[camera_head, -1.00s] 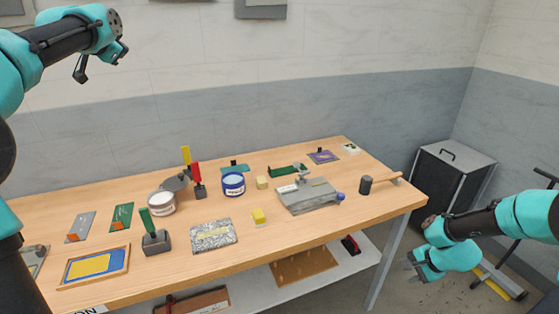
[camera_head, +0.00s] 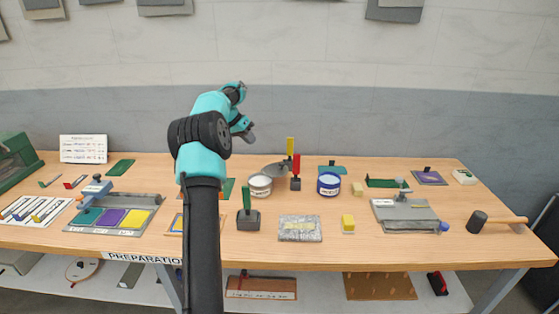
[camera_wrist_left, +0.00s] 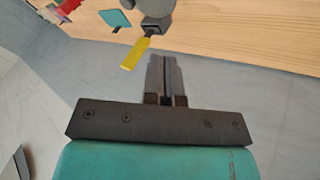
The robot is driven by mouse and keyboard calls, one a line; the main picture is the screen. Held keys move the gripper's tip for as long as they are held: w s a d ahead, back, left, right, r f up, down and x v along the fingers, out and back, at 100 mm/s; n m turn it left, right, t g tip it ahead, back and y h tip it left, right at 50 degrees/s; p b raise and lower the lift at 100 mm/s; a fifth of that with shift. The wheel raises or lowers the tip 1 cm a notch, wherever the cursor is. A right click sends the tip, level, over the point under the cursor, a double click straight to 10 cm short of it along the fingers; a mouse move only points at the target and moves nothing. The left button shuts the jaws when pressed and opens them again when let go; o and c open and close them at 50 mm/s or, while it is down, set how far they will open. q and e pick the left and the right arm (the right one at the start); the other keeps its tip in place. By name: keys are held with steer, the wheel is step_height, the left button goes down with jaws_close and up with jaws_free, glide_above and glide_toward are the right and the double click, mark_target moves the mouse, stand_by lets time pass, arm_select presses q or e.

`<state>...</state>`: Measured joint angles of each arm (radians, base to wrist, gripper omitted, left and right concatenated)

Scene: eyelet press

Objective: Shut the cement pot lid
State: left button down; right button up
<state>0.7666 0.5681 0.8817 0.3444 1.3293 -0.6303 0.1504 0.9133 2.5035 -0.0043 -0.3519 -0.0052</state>
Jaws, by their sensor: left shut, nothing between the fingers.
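The cement pot (camera_head: 260,187) is a light grey round tin standing on the table. Its darker grey lid (camera_head: 277,171) is tilted open at the pot's back right. My left gripper (camera_head: 250,136) is above and behind the pot, apart from the lid. In the left wrist view its fingers (camera_wrist_left: 165,76) are shut and empty. A grey rounded piece (camera_wrist_left: 160,8) at the top edge there may be the lid; the pot itself cannot be made out. My right gripper is not in view.
Yellow-handled (camera_head: 290,146) and red-handled (camera_head: 297,165) tools stand upright just right of the lid. A blue tin (camera_head: 329,184) is farther right. A green-handled tool (camera_head: 247,212) stands in front of the pot. The wall is behind the table.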

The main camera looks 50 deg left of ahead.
arm_select(q)
glide_toward(273, 168)
steer(key=w+f, duration=0.3)
steer(key=shift+w+d+f, duration=0.2)
steer(key=shift+w+d, duration=0.2)
steer(key=shift+d, duration=0.1)
steer(key=shift+w+d+f, duration=0.25)
steer(key=shift+w+d, duration=0.15)
steer(key=shift+d, duration=0.15)
steer(key=shift+w+d+f, duration=0.1)
steer(key=shift+w+d, duration=0.05)
steer(key=shift+d, duration=0.35)
